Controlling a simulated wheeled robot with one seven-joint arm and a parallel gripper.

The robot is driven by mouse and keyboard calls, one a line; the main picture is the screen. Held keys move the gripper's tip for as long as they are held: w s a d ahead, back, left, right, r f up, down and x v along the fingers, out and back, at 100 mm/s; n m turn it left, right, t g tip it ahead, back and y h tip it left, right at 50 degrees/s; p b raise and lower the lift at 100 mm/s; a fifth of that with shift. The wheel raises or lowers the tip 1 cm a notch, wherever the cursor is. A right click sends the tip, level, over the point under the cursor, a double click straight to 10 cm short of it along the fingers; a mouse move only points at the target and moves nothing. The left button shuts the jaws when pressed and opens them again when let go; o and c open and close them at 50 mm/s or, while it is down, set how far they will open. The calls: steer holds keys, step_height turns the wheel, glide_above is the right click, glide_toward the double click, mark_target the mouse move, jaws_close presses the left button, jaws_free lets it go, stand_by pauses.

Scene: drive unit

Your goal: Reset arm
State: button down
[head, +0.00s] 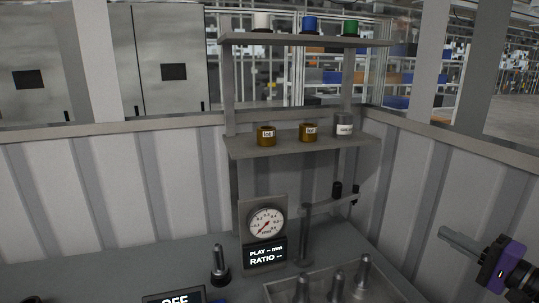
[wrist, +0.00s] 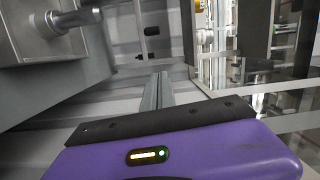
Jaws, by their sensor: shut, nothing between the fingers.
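My gripper (head: 443,234) is at the right edge in the head view. Its purple body is partly cut off and its grey fingers point left. In the wrist view my gripper (wrist: 160,78) shows its two fingers pressed together beyond the purple housing. Nothing is between them. The gripper is in the air, right of the workbench items, in front of the ribbed wall panel.
A dial gauge (head: 266,222) with a display stands on the bench. A metal tray (head: 281,290) holds several upright dark-and-silver parts. Another such part (head: 220,265) stands left of it. A two-level shelf (head: 290,147) bears small containers. Ribbed walls (head: 418,190) enclose the bench.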

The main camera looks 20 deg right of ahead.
steer(key=s+d+f+m+h, duration=0.1)
steer(key=s+d+f+h, duration=0.15)
steer(key=f+h, duration=0.4)
steer(key=s+a+f+n+g+h, duration=0.2)
steer(key=s+a+f+h, duration=0.3)
steer(key=s+a, duration=0.1)
steer(key=s+a+f+n+g+y, duration=0.1)
steer(key=s+a+n+y, duration=0.6)
steer(key=s+a, duration=1.9)
steer(key=a+f+n, duration=0.1)
steer(key=a+n, duration=0.3)
steer(key=n, duration=0.2)
steer(key=shift+s+f, duration=0.15)
steer(key=shift+s, duration=0.25)
